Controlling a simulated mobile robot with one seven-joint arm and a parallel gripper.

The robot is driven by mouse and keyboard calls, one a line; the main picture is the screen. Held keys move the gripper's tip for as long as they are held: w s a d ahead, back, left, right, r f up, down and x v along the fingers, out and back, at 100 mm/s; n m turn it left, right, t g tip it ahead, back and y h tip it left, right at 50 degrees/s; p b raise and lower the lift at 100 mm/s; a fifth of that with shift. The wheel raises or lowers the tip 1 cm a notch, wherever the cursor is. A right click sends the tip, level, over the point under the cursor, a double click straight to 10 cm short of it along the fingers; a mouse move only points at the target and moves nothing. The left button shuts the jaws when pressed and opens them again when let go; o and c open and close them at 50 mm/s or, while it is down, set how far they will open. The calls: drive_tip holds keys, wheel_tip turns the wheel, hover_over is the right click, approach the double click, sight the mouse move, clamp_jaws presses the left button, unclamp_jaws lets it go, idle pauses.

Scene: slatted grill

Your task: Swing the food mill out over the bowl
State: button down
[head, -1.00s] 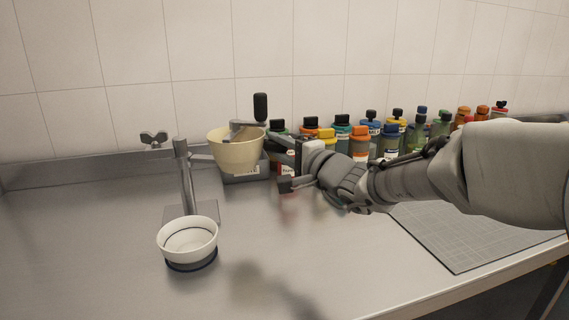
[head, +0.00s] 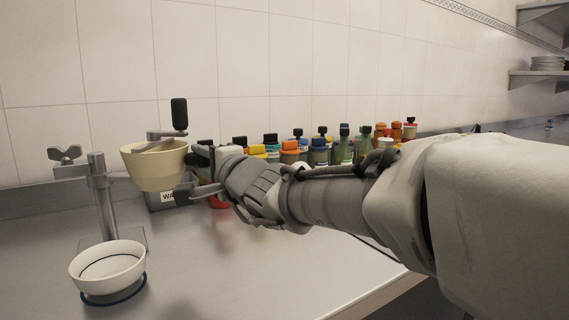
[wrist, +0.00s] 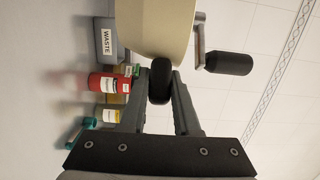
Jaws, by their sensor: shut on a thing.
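The food mill (head: 153,170) is a cream tapered bowl with a crank and an upright black crank handle (head: 180,114). It is held on an arm from a metal post (head: 103,200), to the right of the post. The white bowl (head: 108,270) stands on the counter in front of the post, left of and below the mill. My gripper (head: 199,168) is at the mill's right side. In the wrist view, my gripper (wrist: 160,88) is shut on a black grip (wrist: 160,72) on the mill's side. The mill's cream wall (wrist: 156,28) also shows there.
A dark blue ring (head: 125,296) shows beneath the bowl. A grey bin labelled WASTE (head: 164,200) stands behind the mill. Several bottles (head: 318,150) line the wall to the right. The counter (head: 200,275) in front of the mill is clear.

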drive_tip(key=shift+d, duration=0.1)
drive_tip(key=c, duration=0.6)
unclamp_jaws()
drive_tip(key=shift+c, duration=0.2)
drive_tip(key=p+v, duration=0.1)
drive_tip(key=v, duration=1.6)
drive_tip(key=shift+p, duration=0.3)
drive_tip(key=shift+s+d+r, duration=0.1)
drive_tip(key=shift+d, duration=0.05)
